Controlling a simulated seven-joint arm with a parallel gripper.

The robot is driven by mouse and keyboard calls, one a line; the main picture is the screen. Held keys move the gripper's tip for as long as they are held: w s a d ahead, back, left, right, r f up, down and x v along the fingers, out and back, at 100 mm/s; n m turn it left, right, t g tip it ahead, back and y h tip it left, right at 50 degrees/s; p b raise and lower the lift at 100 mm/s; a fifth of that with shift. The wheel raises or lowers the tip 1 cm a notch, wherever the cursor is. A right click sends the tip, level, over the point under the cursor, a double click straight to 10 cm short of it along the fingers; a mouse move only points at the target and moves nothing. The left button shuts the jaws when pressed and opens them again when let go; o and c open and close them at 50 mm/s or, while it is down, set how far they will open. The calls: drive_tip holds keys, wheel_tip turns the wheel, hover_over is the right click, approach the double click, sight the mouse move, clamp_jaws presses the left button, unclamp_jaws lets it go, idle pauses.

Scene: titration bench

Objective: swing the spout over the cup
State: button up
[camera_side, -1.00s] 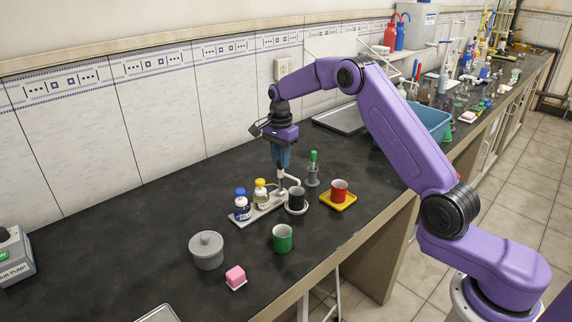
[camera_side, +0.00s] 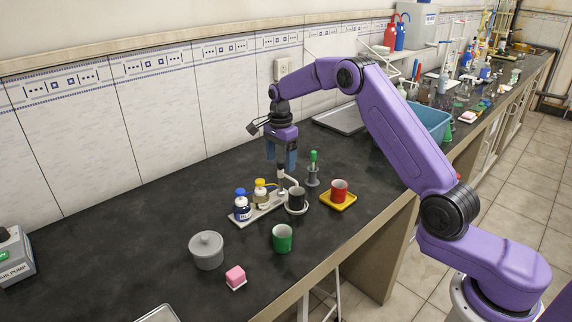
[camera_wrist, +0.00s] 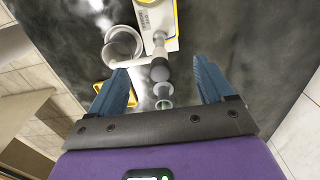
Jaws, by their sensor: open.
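In the wrist view, the post's grey knob (camera_wrist: 159,72) lies between my fingers (camera_wrist: 168,90), touching neither.
A green-handled tool in a grey holder (camera_side: 313,178) and a red cup (camera_side: 339,190) on a yellow tray (camera_side: 343,204) are right. A green cup (camera_side: 282,238), pink block (camera_side: 235,275) and grey pot (camera_side: 206,252) are in front.

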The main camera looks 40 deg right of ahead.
drive_tip(key=shift+r, duration=3.5)
drive_tip(key=shift+a+r, duration=0.1)
drive_tip(key=shift+a, duration=0.1)
drive_tip(key=s+a+r+n, duration=0.2)
drive_tip(key=s+a+n, duration=0.55)
drive_tip(key=s, duration=0.25)
drive_tip(key=s+a+r+n, duration=0.2)
drive_tip(key=s+a+n, duration=0.55)
drive_tip(key=s, duration=0.25)
drive_tip(key=s+d+f+n, duration=0.1)
drive_tip(key=s+d+n, duration=0.2)
drive_tip(key=s+n, duration=0.4)
drive_tip(key=s+d+f+n, duration=0.2)
drive_tip(key=s+n, duration=0.6)
drive_tip(key=s, duration=1)
drive_tip(key=shift+s+d+n, duration=0.3)
drive_tip(key=shift+d, duration=0.5)
